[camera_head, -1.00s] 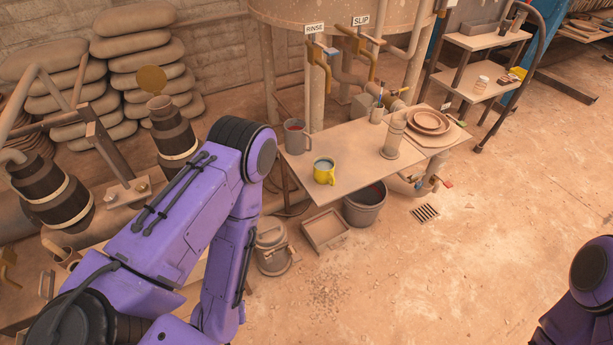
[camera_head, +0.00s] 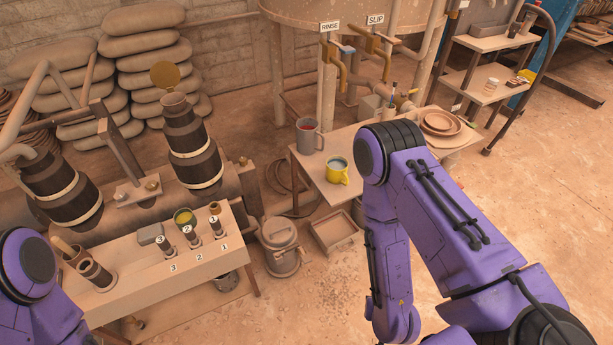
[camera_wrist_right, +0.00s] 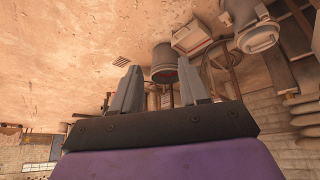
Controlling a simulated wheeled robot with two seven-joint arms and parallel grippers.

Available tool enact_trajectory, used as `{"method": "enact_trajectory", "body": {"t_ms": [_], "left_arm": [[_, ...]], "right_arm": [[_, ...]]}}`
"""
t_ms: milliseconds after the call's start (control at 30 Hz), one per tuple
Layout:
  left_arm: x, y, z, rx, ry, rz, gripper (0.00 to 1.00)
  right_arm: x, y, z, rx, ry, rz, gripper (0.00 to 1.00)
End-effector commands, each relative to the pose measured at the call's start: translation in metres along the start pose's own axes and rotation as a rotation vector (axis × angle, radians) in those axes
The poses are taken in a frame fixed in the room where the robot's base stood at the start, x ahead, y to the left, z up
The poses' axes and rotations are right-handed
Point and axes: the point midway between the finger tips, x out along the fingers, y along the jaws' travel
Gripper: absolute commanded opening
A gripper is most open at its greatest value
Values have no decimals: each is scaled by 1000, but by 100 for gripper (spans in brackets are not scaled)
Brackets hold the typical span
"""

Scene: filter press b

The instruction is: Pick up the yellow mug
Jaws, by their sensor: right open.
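The yellow mug (camera_head: 337,170) stands upright near the front left of the workbench (camera_head: 317,184) in the head view. It holds something pale blue-grey inside, and its handle points to the right. My right arm reaches in from the right, with its elbow just right of the mug; its gripper is hidden there. In the right wrist view my right gripper (camera_wrist_right: 160,65) is open, its two fingers apart with nothing between them. A dark bucket (camera_wrist_right: 164,55) shows beyond the fingertips. I cannot make out the mug there. My left gripper is outside both views.
A grey pitcher (camera_head: 307,137) stands behind and left of the mug. Bowls (camera_head: 441,122) sit at the bench's right. A tray (camera_head: 335,234) and a lidded canister (camera_head: 281,246) are on the floor. A side bench (camera_head: 131,273) with numbered spots is at left.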

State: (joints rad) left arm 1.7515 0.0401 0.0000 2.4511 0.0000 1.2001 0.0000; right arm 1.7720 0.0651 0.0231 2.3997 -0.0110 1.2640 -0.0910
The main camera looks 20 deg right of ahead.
Motion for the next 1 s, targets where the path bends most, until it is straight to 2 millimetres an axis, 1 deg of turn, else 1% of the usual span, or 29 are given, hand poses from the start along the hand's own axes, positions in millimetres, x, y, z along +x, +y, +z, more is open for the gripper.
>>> {"method": "enact_trajectory", "body": {"t_ms": [33,67,100,167,200,267,300,333,400,500,600,733,900,1000], "left_arm": [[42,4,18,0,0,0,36],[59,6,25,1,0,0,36],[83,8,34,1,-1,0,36],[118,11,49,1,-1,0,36],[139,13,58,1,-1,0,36],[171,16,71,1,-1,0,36],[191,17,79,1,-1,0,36],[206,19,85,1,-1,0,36],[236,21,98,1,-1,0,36],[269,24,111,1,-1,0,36],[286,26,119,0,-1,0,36],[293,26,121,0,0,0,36],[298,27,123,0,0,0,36],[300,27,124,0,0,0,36]], "right_arm": [[49,-23,-4,-1,82,-36,44],[70,-40,-14,-4,144,-58,44],[96,-63,-32,-11,235,-83,44],[129,-96,-63,-11,385,-103,44],[146,-115,-86,-5,483,-104,44],[164,-139,-120,13,623,-87,44],[173,-152,-143,32,711,-64,44],[178,-159,-159,48,771,-41,44],[184,-170,-193,95,889,25,44],[183,-172,-230,167,998,128,44],[177,-170,-252,223,1050,206,44],[172,-164,-269,257,1070,257,44],[183,-152,-297,260,1070,265,44],[189,-149,-308,258,1070,262,44]]}}
